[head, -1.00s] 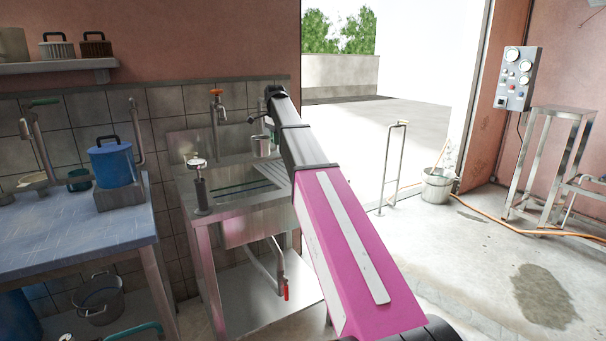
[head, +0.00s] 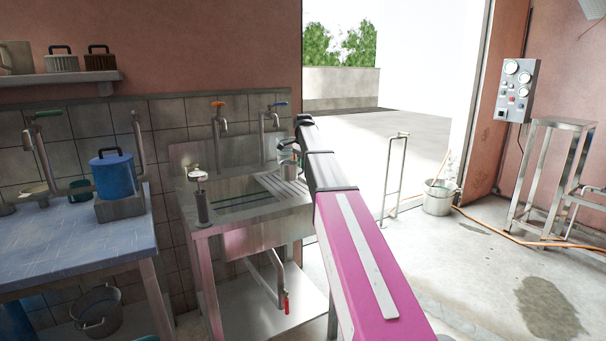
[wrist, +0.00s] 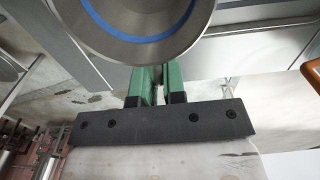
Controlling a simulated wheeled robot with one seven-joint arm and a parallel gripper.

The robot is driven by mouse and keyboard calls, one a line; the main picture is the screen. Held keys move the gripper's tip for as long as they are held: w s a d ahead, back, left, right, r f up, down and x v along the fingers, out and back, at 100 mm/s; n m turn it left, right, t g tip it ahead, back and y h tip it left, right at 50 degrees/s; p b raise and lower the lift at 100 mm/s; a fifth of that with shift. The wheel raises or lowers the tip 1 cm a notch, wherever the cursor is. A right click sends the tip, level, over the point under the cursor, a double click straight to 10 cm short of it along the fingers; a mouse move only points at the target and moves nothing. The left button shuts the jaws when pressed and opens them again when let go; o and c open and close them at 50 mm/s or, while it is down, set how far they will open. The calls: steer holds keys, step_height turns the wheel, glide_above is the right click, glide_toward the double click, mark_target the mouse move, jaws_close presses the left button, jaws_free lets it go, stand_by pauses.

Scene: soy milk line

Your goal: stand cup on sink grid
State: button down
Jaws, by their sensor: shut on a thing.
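A small metal cup (head: 288,170) is at my gripper, over the ribbed right part of the sink (head: 267,226). My gripper (wrist: 157,84) has green fingers and is shut on the cup. In the wrist view the cup (wrist: 130,45) is a large round metal shape with a blue ring, just beyond the fingers. The sink grid seems to be the slatted surface (head: 272,184) right of the basin. The cup looks upright above or at this surface; I cannot tell whether it touches. My arm hides part of the sink's right side.
An orange-handled tap (head: 219,122) and a blue-handled tap (head: 264,125) stand behind the sink. A soap-pump-like fixture (head: 201,200) is at its front left corner. A tiled table (head: 75,240) with a blue pot (head: 114,176) stands left.

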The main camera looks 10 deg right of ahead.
mark_target(303, 171)
steer(key=shift+f, duration=1.9)
steer(key=shift+f, duration=0.1)
steer(key=c, duration=1.2)
jaws_free()
step_height(303, 171, up, 12)
steer(key=shift+r, duration=0.1)
